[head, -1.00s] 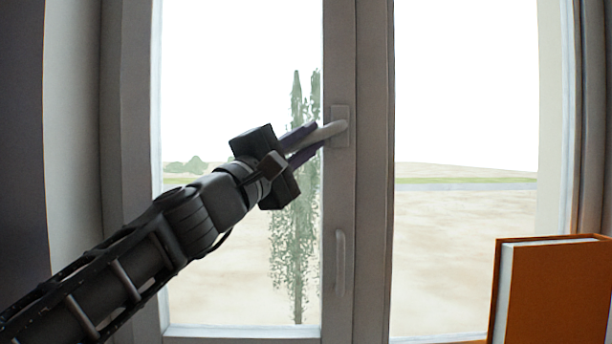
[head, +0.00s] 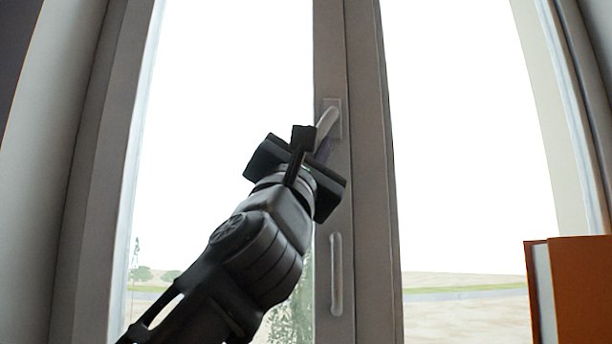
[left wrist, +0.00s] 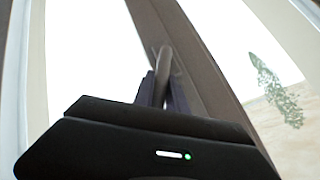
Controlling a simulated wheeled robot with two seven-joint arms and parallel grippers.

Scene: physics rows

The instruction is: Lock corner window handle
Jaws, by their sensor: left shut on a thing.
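The window handle (head: 325,122) is a pale grey lever on a small plate on the window's middle post. It slants steeply down and to the left from its pivot. My left gripper (head: 320,148) is shut on the lever from below and left; its body hides the lever's lower part in the head view. In the left wrist view the handle (left wrist: 168,66) runs down between the two dark fingers of my left gripper (left wrist: 163,90). My right gripper is not in view.
A fixed vertical pull bar (head: 336,275) is on the same post below the handle. An orange book (head: 583,290) stands at the lower right. Glass panes lie on both sides of the post (head: 366,200).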

